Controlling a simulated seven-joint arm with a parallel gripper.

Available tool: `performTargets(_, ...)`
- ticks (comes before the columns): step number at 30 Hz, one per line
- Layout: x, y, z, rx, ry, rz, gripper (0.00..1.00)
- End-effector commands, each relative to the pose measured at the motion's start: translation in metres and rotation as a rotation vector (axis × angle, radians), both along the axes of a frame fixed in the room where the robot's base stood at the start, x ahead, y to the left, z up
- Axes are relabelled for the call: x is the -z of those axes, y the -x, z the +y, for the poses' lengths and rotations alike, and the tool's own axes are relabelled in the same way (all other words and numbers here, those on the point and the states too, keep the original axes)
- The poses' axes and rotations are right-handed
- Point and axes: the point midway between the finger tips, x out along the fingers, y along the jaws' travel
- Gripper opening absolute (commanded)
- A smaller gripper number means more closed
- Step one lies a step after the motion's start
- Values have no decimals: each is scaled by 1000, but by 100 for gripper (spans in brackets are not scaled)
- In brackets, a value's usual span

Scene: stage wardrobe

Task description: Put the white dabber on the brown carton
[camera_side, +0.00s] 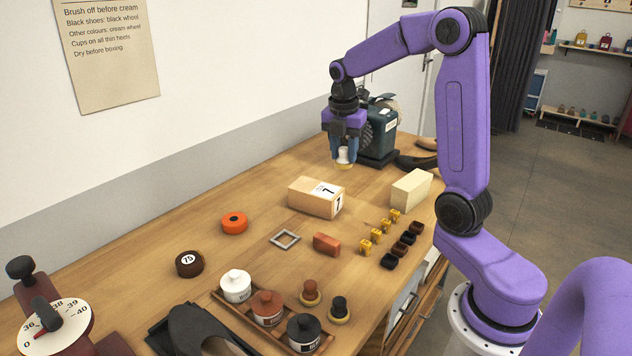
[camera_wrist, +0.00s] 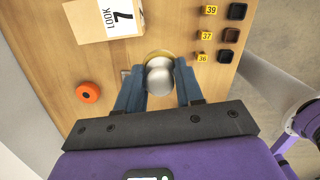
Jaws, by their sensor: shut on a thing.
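The white dabber (camera_side: 343,157) has a pale rounded handle and a yellowish pad at its bottom. My gripper (camera_side: 345,152) is shut on its handle and holds it pad down above the bench. In the wrist view the dabber (camera_wrist: 158,76) sits between the blue fingers of my gripper (camera_wrist: 158,85). The brown carton (camera_side: 304,201) is a tan box with a white "7" label and lies on the bench. In the side view it is below and left of the dabber. In the wrist view the carton (camera_wrist: 88,20) is up and left of the dabber, and its top looks clear.
A cream block (camera_side: 411,188) stands right of the carton. A green machine with a wheel (camera_side: 378,135) is behind my gripper. An orange tin (camera_side: 234,223), a grey square frame (camera_side: 285,239) and a reddish block (camera_side: 326,243) lie nearer. Jars and two dabbers stand in front.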

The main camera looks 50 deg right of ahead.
Motion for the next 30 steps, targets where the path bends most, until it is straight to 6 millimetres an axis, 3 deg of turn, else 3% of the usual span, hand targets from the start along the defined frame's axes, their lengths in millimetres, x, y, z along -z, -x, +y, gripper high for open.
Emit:
performTargets(15, 44, -80, -30, -1, -1, 4, 8)
performTargets(22, 77, -105, -39, 0, -1, 2, 8)
performTargets(30, 90, -116, -44, 0, 0, 0, 8)
